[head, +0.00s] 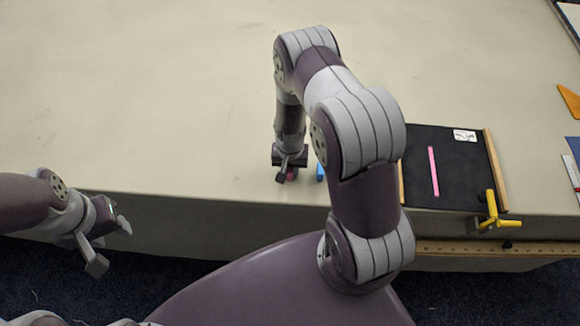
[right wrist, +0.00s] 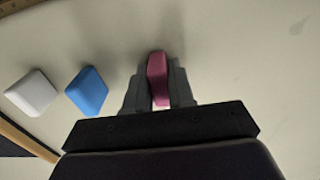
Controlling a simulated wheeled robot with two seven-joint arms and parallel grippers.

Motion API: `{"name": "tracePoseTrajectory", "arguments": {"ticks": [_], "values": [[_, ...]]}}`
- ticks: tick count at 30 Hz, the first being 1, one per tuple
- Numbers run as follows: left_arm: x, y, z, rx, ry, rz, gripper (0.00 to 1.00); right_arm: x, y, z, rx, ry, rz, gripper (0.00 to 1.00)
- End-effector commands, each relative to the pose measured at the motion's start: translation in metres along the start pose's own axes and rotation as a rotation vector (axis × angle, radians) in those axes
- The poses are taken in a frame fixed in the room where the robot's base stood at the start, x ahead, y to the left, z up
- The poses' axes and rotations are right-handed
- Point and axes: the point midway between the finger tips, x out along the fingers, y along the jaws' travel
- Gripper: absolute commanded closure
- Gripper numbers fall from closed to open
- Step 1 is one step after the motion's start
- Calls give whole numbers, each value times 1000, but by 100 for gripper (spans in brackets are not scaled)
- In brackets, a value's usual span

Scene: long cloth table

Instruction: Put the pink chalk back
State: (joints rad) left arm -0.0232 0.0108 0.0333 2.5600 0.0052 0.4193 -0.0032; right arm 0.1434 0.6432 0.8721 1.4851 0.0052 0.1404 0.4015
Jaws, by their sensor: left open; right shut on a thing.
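My right gripper (head: 290,172) is shut on the pink chalk (head: 291,176), low at the table near its front edge. In the right wrist view the pink chalk (right wrist: 157,77) stands out between the two fingers. A blue chalk (right wrist: 87,91) and a white chalk (right wrist: 31,92) lie beside it on the left, in a row and apart from it. The blue chalk (head: 320,171) partly shows in the head view; the white one is hidden behind my arm there. My left gripper (head: 110,245) is open and empty, in front of the table edge at the left.
A black board (head: 455,185) with wooden side rails lies right of my right arm. It bears a straight pink stripe (head: 433,170) and a small white patch (head: 464,135). A yellow clamp (head: 492,211) sits at its front right corner. The table's left and middle are clear.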

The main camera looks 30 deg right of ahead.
Motion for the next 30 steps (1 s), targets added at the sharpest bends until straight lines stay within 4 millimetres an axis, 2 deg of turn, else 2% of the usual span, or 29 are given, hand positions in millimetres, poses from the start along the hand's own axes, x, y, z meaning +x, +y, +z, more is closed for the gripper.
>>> {"name": "tracePoseTrajectory", "arguments": {"ticks": [5,6,8,9,20,23,30], "values": [[4,0,0,0,0,0,54,4,0,0,0,-1,0,100],[4,0,1,0,0,0,54,4,0,0,0,-1,0,74],[3,0,0,0,0,0,54,3,0,0,0,0,0,54],[3,0,0,0,0,0,54,3,0,0,0,0,0,51],[2,0,0,0,0,0,54,-4,0,-1,0,1,0,51],[7,0,1,0,0,0,54,-20,0,-2,0,4,-2,51],[22,0,3,0,0,0,54,-79,0,-1,0,5,-2,51]]}}
